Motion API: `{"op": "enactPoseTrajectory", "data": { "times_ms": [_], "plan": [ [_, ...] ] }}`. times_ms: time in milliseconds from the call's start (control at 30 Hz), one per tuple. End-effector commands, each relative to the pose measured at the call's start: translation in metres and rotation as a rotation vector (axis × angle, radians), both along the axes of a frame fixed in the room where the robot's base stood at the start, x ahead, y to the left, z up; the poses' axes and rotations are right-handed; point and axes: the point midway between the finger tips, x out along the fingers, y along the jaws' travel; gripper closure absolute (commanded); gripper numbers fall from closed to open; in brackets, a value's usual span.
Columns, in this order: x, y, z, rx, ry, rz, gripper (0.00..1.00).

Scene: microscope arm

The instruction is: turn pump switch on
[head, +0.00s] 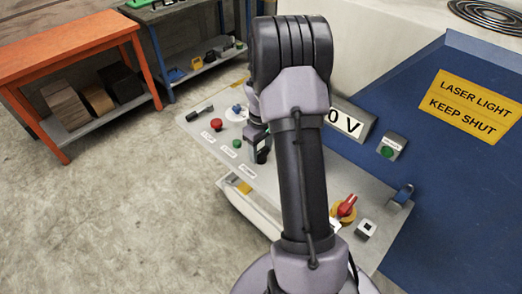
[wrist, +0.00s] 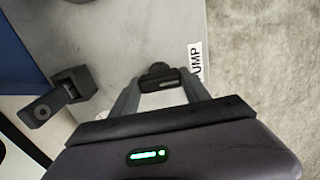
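The pump switch (wrist: 157,72) is a small dark rounded piece on the grey panel, beside a white label (wrist: 196,62) whose visible letters read "UMP". In the wrist view my gripper (wrist: 160,80) has its two grey fingers apart, one on each side of the switch. I cannot tell whether the fingertips touch it. In the head view my gripper (head: 257,145) is low over the panel (head: 210,125), near the front row of labels, partly hidden by my arm. The switch's position, on or off, cannot be made out.
A black lever block (wrist: 60,96) stands left of my gripper in the wrist view. A red button (head: 216,124), a green button (head: 237,143), a blue knob (head: 237,108) and a red rotary switch (head: 346,206) rise from the panel. A blue wall (head: 430,180) stands behind it.

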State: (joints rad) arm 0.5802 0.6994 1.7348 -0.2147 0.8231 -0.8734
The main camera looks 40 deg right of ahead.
Motion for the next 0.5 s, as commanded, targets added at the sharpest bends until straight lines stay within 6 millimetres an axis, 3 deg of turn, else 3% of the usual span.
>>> {"op": "enactPoseTrajectory", "data": {
  "times_ms": [33,100,500],
  "plan": [
    [0.0,-0.0001,0.0001,0.0,0.0,0.0,0.73],
    [0.0,-0.0001,0.0001,0.0,0.0,0.0,0.86],
    [0.0001,-0.0001,0.0001,0.0,0.0,-0.097,0.86]
  ]
}}
